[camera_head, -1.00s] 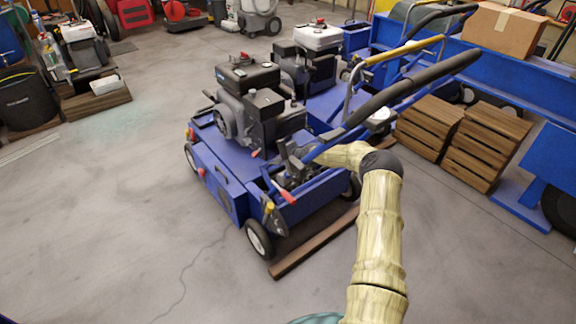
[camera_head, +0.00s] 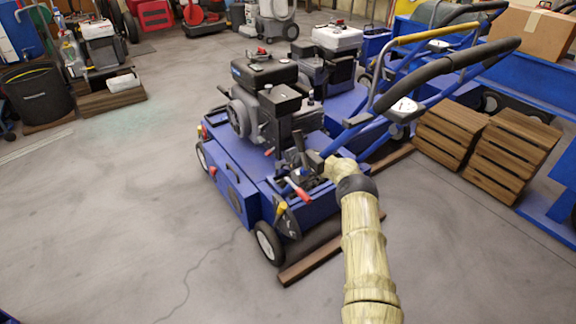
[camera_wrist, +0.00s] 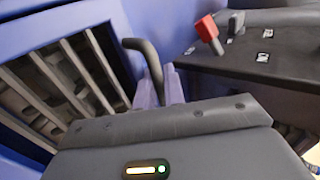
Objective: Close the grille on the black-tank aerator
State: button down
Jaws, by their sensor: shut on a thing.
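The black-tank aerator (camera_head: 258,72) is the nearest blue machine in the head view, with a black engine and tank on top. My arm reaches to its handlebar end, where the arm hides most of my gripper. In the wrist view my gripper (camera_wrist: 163,88) has its pale fingers shut on a dark hooked handle (camera_wrist: 146,52). The grille (camera_wrist: 58,82), pale slats in a blue frame, fills the left of that view, beside the handle. How far the grille stands open cannot be told; in the head view I cannot make it out.
A dark panel with a red lever (camera_wrist: 208,32) is right of my fingers. A second aerator with a white tank (camera_head: 337,38) stands behind. Wooden crates (camera_head: 505,150) are to the right. A wooden beam (camera_head: 310,260) lies by the near wheel. The floor at front left is clear.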

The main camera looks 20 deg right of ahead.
jog(key=shift+a+f+b, duration=0.15)
jog(key=shift+f+b, duration=0.1)
jog(key=shift+f, duration=0.35)
jog(key=shift+a+f+b, duration=0.15)
jog(key=shift+f+b, duration=0.1)
jog(key=shift+f, duration=0.3)
jog(key=c, duration=1.6)
grip_release()
jog(key=shift+d, duration=0.1)
jog(key=shift+p+v, duration=0.9)
jog(key=shift+v, duration=0.3)
jog(key=p+v, duration=0.3)
jog(key=v, duration=0.4)
jog(key=p+v, duration=0.3)
jog(key=v, duration=0.5)
jog(key=shift+w+r+p, duration=0.15)
jog(key=shift+r+p, duration=0.1)
jog(key=shift+p, duration=0.1)
